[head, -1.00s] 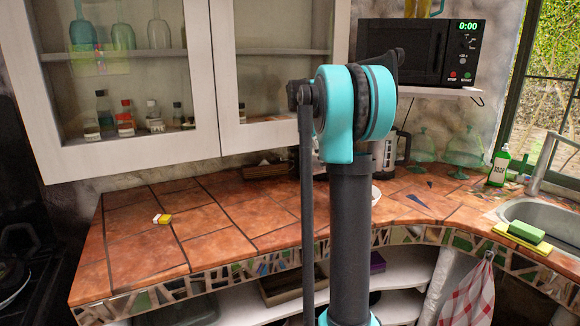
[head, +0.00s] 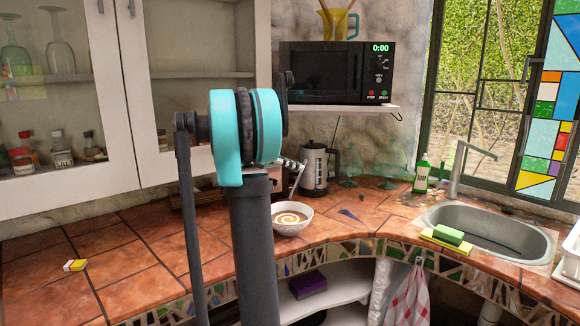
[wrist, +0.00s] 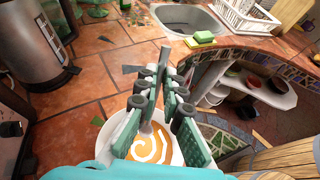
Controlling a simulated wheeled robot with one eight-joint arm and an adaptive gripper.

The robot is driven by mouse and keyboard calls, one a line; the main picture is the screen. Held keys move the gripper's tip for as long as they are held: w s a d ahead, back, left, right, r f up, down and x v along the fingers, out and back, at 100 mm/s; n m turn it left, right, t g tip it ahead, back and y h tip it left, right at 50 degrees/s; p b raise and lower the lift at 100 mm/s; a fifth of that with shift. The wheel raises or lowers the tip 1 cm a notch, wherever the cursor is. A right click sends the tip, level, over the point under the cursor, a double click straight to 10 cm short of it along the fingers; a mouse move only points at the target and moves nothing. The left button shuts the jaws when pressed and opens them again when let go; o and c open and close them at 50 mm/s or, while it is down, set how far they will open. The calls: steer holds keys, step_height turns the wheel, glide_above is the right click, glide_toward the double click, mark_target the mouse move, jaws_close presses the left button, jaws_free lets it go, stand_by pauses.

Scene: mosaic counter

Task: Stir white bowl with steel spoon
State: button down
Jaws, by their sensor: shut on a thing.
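The white bowl (head: 292,231) stands on the tiled counter, just right of my arm in the head view. It holds an orange-brown liquid with a white swirl. The steel spoon (head: 297,180) slants down towards the bowl's far side. My gripper (wrist: 158,88) is shut on the spoon above the bowl and mostly hidden behind my arm in the head view. In the wrist view the bowl (wrist: 101,122) lies beneath the fingers, which cover much of it and the spoon. I cannot tell whether the spoon tip touches the bowl's bottom.
A kettle (head: 314,168) stands behind the bowl, with green glasses (head: 372,165) to its right. A soap bottle (head: 421,174), a sink (head: 500,238) and sponges (head: 448,236) are further right. A yellow-and-white block (head: 75,265) lies left. The counter's left part is mostly clear.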

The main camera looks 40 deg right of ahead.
steer(key=shift+s+d+f, duration=0.15)
steer(key=shift+d+f, duration=0.15)
steer(key=shift+f, duration=0.3)
steer(key=shift+s+d+f, duration=0.15)
steer(key=shift+d+f, duration=0.15)
steer(key=shift+f, duration=0.35)
steer(key=shift+s+d+f, duration=0.15)
steer(key=shift+d+f, duration=0.15)
steer(key=shift+f, duration=0.3)
steer(key=shift+w+a+f, duration=0.2)
steer(key=shift+a+f, duration=0.2)
steer(key=shift+f, duration=0.6)
steer(key=shift+w+a+f, duration=0.15)
steer(key=shift+a+f, duration=0.25)
steer(key=shift+f, duration=0.6)
steer(key=shift+w+a+f, duration=0.2)
steer(key=shift+a+f, duration=0.2)
steer(key=shift+f, duration=0.6)
steer(key=shift+s, duration=0.1)
